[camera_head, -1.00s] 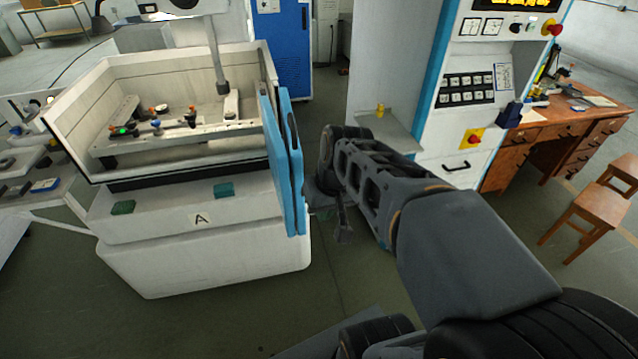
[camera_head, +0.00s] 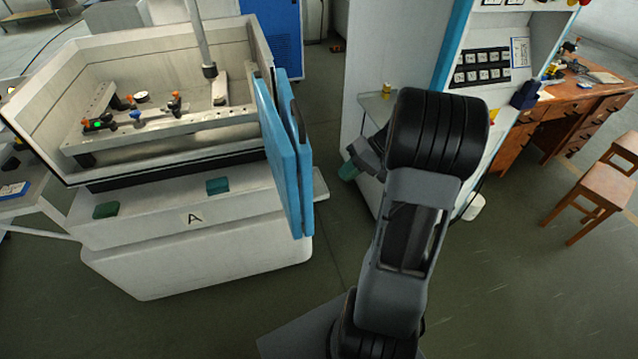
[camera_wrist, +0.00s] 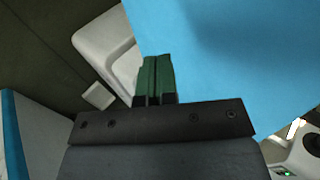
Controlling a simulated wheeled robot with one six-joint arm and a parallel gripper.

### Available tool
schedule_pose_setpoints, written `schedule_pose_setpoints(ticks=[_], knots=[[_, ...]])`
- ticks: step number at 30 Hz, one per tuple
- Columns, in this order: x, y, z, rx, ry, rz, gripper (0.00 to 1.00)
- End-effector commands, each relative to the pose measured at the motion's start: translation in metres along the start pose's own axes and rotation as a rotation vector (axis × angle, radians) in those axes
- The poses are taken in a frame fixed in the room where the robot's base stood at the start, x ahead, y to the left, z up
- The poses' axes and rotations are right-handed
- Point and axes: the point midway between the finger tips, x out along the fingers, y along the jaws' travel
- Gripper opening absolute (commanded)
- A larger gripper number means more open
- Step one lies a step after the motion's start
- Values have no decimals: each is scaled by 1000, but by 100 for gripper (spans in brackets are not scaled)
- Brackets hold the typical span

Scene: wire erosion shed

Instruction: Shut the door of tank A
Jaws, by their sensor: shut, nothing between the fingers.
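Tank A (camera_head: 180,262) is a white, open-topped box on a white base marked "A", at the left of the head view. Its blue door (camera_head: 279,160) stands open at the tank's right front corner, seen nearly edge-on. A large blue panel, apparently this door (camera_wrist: 235,50), fills the upper right of the wrist view. My gripper's green fingertips (camera_wrist: 157,72) are together and empty, overlapping the panel's edge in that view; I cannot tell whether they touch it. In the head view my gripper (camera_head: 348,171) is right of the door, apart from it and partly hidden by my wrist.
A white control cabinet (camera_head: 460,120) with a small grey shelf (camera_head: 375,108) stands close to my wrist at the right. A wooden desk (camera_head: 590,100) and stools (camera_head: 585,200) are farther right. Bare floor (camera_head: 335,215) lies between door and arm.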

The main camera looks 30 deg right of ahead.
Motion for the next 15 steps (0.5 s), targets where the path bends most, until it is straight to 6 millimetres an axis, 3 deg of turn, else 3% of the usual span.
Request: schedule_pose_setpoints(ticks=[7,15], knots=[[46,-1,1,2,-4,-1,0],[69,-20,1,2,0,2,0]])
